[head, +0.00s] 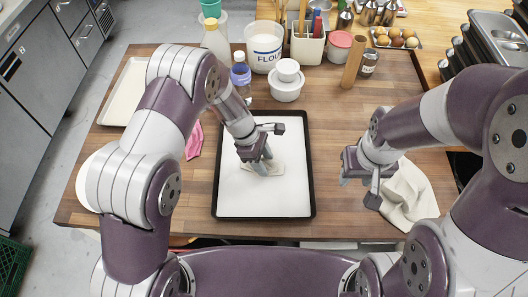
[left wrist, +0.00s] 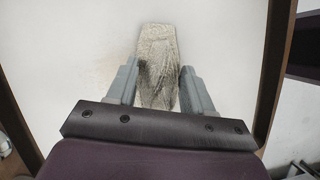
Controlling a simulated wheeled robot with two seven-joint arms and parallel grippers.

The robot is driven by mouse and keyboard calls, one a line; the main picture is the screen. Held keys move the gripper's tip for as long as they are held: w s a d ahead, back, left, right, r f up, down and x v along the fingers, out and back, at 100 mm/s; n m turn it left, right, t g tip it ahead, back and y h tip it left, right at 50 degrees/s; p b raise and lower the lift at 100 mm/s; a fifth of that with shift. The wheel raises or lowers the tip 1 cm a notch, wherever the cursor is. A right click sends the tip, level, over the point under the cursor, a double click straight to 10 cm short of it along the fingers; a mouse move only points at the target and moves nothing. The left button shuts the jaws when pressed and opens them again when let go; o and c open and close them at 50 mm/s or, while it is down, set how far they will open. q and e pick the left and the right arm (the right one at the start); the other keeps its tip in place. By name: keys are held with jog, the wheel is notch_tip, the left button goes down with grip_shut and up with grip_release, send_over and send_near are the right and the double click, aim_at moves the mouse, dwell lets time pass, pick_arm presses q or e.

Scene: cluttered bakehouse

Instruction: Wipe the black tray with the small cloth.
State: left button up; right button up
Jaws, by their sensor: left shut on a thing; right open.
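The black tray (head: 314,165) lies on the wooden table, with a black rim and a whitish inner surface. My left gripper (head: 264,168) is low over the middle of the tray, shut on a small beige cloth (head: 277,165). In the left wrist view the bunched cloth (left wrist: 157,55) lies between the fingers (left wrist: 158,88) and spreads forward on the tray's white surface (left wrist: 70,40). A faint brownish smear shows left of the cloth there. My right gripper (head: 358,186) is open and empty, right of the tray.
A larger pale cloth (head: 408,197) lies crumpled beside my right gripper. A pink cloth (head: 194,141) lies left of the tray. White lidded tubs (head: 286,88), a flour tub (head: 264,50) and bottles stand behind it. A pale tray (head: 122,95) is at the back left.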

aim_at(268, 180)
pick_arm(q)
jog(key=shift+s+f+b, duration=0.15)
jog(key=shift+s+b, duration=0.15)
jog(key=shift+s, duration=1.45)
jog(key=shift+a, duration=0.9)
jog(key=shift+w, duration=0.2)
jog(key=w, duration=0.1)
jog(key=w+p, duration=0.1)
jog(key=shift+w+a+r, duration=0.1)
jog(key=shift+w+r, duration=0.15)
jog(key=shift+w, duration=0.15)
jog(key=shift+w+f+p, duration=0.1)
jog(key=shift+w+p, duration=0.2)
jog(key=shift+w, duration=3.4)
jog(key=shift+w+b, duration=0.75)
jog(key=shift+w, duration=0.95)
jog(key=shift+s, duration=0.1)
